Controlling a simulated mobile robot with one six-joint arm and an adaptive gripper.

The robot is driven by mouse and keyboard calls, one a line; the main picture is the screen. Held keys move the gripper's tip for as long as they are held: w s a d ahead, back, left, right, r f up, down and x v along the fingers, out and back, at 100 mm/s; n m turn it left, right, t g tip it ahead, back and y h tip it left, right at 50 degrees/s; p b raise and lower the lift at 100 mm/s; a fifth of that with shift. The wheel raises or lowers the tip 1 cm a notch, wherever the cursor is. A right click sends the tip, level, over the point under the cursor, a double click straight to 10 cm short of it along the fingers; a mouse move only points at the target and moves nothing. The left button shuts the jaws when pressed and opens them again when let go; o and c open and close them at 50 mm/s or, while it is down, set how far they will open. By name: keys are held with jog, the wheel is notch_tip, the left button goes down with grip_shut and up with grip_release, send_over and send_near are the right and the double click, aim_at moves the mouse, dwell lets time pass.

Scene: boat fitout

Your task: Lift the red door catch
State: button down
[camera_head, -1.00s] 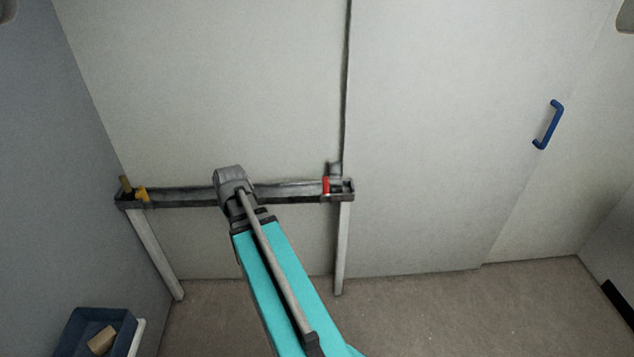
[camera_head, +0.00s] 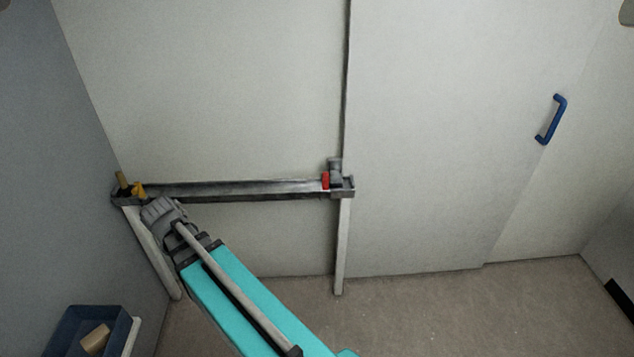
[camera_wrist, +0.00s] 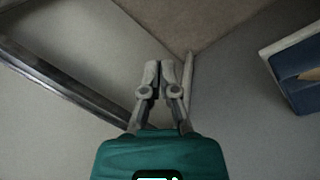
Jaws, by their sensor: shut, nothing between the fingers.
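The red door catch (camera_head: 326,180) is a small upright red piece at the right end of a grey rail (camera_head: 240,190), beside the edge of the sliding door panel. My gripper shows in the wrist view (camera_wrist: 160,72) with its two fingers together and nothing between them. In the head view my wrist is near the left end of the rail, well left of the catch, and it hides the fingertips. The catch is not visible in the wrist view.
A yellow piece (camera_head: 139,189) and a tan peg (camera_head: 122,180) sit at the rail's left end. A blue bin (camera_head: 70,318) holding a tan block (camera_head: 95,339) stands at lower left. A blue handle (camera_head: 551,119) is on the right panel. The floor (camera_head: 450,310) at right is clear.

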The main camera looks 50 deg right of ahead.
jog(key=w+d+f+m+g+h+b, duration=0.1)
jog(key=w+d+f+h+b, duration=0.15)
jog(key=d, duration=0.35)
jog(key=w+d+f+g+h+b, duration=0.1)
jog(key=d+b, duration=0.2)
jog(key=d, duration=0.3)
jog(key=w+d+f+m+h+b, duration=0.1)
jog(key=d+h+b, duration=0.15)
jog(key=d, duration=0.25)
jog(key=m+g+h+b, duration=0.3)
jog(key=g+h+b, duration=0.4)
jog(key=b, duration=0.5)
send_near(325, 175)
jog(key=shift+w+a+r, duration=0.1)
jog(key=shift+w+a, duration=0.15)
jog(key=shift+w, duration=0.7)
jog(key=shift+w+a+f, duration=0.1)
jog(key=shift+w+a, duration=0.15)
jog(key=shift+w, duration=0.65)
jog(key=shift+w+a+r, duration=0.1)
jog(key=shift+w+a, duration=0.1)
jog(key=shift+w, duration=0.75)
